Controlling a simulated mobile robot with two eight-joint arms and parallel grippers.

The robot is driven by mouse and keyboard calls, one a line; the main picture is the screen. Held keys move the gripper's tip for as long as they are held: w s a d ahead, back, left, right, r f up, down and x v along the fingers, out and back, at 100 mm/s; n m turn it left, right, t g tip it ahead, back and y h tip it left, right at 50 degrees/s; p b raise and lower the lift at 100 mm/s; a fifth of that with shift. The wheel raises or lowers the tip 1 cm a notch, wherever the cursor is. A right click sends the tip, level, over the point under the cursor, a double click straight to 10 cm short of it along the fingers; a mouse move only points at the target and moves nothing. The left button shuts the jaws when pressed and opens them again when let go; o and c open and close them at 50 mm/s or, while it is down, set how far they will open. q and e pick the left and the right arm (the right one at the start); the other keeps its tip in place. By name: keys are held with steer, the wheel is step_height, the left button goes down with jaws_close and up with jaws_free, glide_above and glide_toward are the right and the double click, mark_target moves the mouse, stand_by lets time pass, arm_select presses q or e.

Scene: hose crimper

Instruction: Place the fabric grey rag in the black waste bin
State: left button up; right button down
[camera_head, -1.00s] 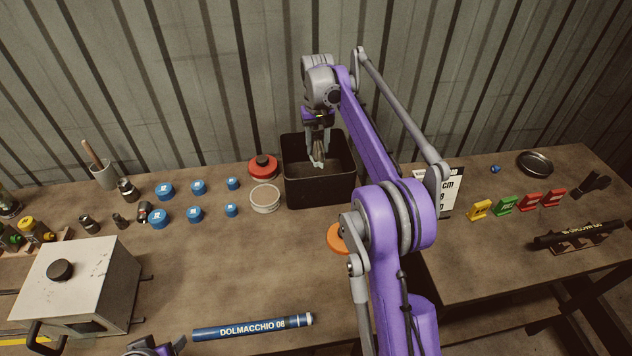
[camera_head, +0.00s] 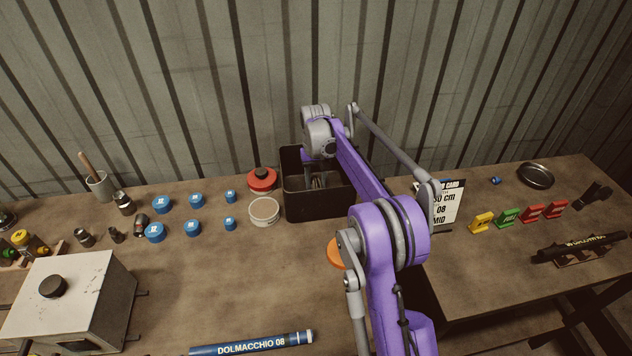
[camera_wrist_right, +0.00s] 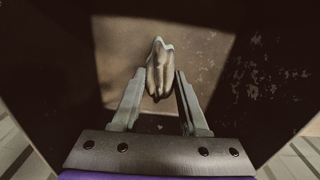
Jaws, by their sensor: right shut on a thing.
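The black waste bin (camera_head: 320,207) stands at the back of the table, open at the top. My right gripper (camera_head: 317,181) reaches down inside it, partly hidden by the bin's wall and my arm. In the right wrist view the grey rag (camera_wrist_right: 160,70) is a crumpled bundle between the fingertips of my right gripper (camera_wrist_right: 160,86), which is shut on it. The bin's dark walls (camera_wrist_right: 262,75) surround it, with the lit floor (camera_wrist_right: 195,45) beyond. Whether the rag touches the floor I cannot tell. My left gripper is not clearly in view.
A red-lidded tin (camera_head: 262,180) and a round pale tin (camera_head: 264,212) stand just left of the bin. A white card (camera_head: 447,205) stands to its right. An orange disc (camera_head: 337,253) lies in front. Corrugated wall is close behind.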

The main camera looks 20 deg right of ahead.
arm_select(q)
steer(key=shift+f, duration=0.15)
arm_select(e)
steer(key=shift+f, duration=0.2)
steer(key=shift+c, duration=2.1)
jaws_free()
steer(key=shift+r, duration=0.15)
